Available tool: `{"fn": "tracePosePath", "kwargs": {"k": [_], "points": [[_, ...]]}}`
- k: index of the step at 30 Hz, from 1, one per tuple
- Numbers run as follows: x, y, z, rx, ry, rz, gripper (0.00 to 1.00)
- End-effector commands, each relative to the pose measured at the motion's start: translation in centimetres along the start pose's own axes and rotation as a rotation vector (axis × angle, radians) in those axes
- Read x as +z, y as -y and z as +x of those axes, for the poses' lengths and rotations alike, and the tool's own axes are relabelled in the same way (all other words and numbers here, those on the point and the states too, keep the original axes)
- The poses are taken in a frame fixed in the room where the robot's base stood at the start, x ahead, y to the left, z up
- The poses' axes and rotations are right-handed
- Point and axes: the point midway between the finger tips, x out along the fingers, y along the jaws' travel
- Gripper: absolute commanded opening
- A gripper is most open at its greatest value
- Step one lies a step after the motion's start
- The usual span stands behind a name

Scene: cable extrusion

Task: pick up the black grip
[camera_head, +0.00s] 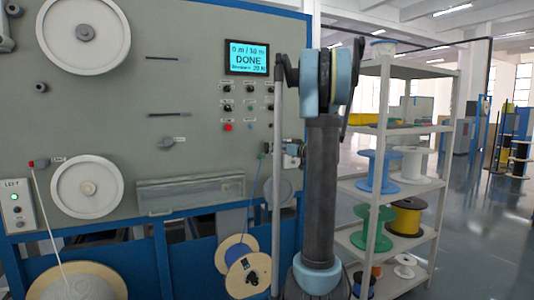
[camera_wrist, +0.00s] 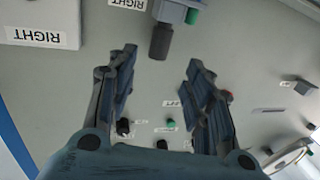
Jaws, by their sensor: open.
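A short black grip (camera_wrist: 160,42) sticks out of a grey block (camera_wrist: 176,11) at the top of the wrist view. My gripper (camera_wrist: 162,57) is open, with one dark finger on each side of the picture. The grip's free end lies in line with the gap between the fingertips, and no contact shows. How far it is beyond the fingertips I cannot tell. I cannot make out the black grip there.
The machine panel (camera_head: 195,65) carries knobs, buttons and a screen (camera_head: 247,57) reading DONE. A green part (camera_wrist: 192,16) sits beside the grip. A sign reading RIGHT (camera_wrist: 40,24) is upside down in the wrist view. A shelf with spools (camera_head: 415,133) stands to the right.

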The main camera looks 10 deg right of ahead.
Motion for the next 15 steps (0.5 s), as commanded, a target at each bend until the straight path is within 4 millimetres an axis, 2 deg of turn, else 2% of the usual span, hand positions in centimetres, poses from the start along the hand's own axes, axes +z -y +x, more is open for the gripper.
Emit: {"fn": "tracePosePath", "kwargs": {"k": [3, 11, 15], "points": [[0.0, 0.1, 1.6, -0.001, 0.0, 0.0, 0.47], [0.0, 0.0, 2.8, -0.001, 0.0, 0.0, 0.47], [0.1, -0.1, 4.0, -0.001, 0.0, 0.0, 0.47]]}}
